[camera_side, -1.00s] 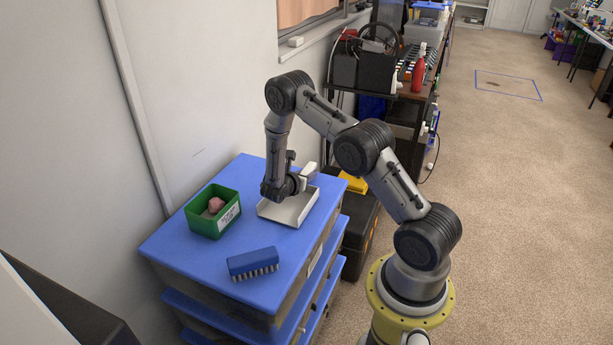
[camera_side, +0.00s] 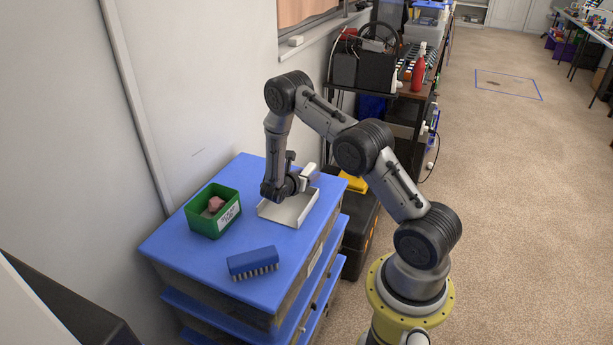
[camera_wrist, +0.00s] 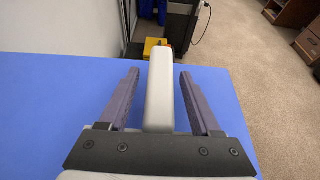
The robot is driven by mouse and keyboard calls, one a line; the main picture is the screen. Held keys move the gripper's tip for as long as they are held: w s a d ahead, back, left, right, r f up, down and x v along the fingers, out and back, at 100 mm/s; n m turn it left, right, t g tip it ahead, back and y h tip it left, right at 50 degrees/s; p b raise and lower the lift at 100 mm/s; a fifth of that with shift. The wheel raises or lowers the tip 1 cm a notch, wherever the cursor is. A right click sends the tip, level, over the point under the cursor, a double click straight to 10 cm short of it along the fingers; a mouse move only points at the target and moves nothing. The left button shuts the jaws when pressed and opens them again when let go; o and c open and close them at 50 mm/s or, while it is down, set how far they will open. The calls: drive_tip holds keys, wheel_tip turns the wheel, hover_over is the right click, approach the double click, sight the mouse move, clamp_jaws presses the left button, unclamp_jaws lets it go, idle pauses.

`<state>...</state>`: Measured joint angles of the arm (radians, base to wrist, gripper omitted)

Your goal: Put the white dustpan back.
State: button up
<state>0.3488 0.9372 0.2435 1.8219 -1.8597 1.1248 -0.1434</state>
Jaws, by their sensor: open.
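The white dustpan (camera_side: 289,211) lies on the blue top of the drawer unit (camera_side: 197,265). Its pan faces the near side and its handle (camera_side: 309,173) points to the back right. In the wrist view the pale handle (camera_wrist: 159,88) stands between the two dark fingers, with a gap on each side. The fingers are open and do not touch it. In the side view my wrist hides part of the dustpan and the fingertips.
A green box (camera_side: 213,222) with a pinkish lump stands left of the dustpan. A blue brush (camera_side: 253,262) lies in front. The wall rises close behind the drawers. A dark case with a yellow item (camera_side: 354,183) stands beyond the unit's right edge.

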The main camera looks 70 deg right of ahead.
wheel_tip(320, 180, up, 5)
hover_over(292, 202)
drive_tip(key=shift+f, duration=0.15)
drive_tip(key=s+a+r+m+g+y, duration=0.1)
drive_tip(key=s+a+r+m+y, duration=0.15)
drive_tip(key=s+r+m, duration=0.4)
drive_tip(key=s+a+r+m+g+y, duration=0.1)
drive_tip(key=s+a+r+m+y, duration=0.2)
drive_tip(key=r, duration=0.6)
drive_tip(key=s+a+r+m+t+y, duration=0.3)
drive_tip(key=s+a+r+m+y, duration=0.1)
drive_tip(key=a, duration=0.4)
drive_tip(key=s+a+r+m+t+y, duration=0.4)
drive_tip(key=s+a, duration=0.3)
drive_tip(key=a, duration=0.2)
drive_tip(key=shift+s+a+r+t, duration=0.25)
drive_tip(key=shift+a+r+t, duration=0.05)
drive_tip(key=shift+m, duration=0.25)
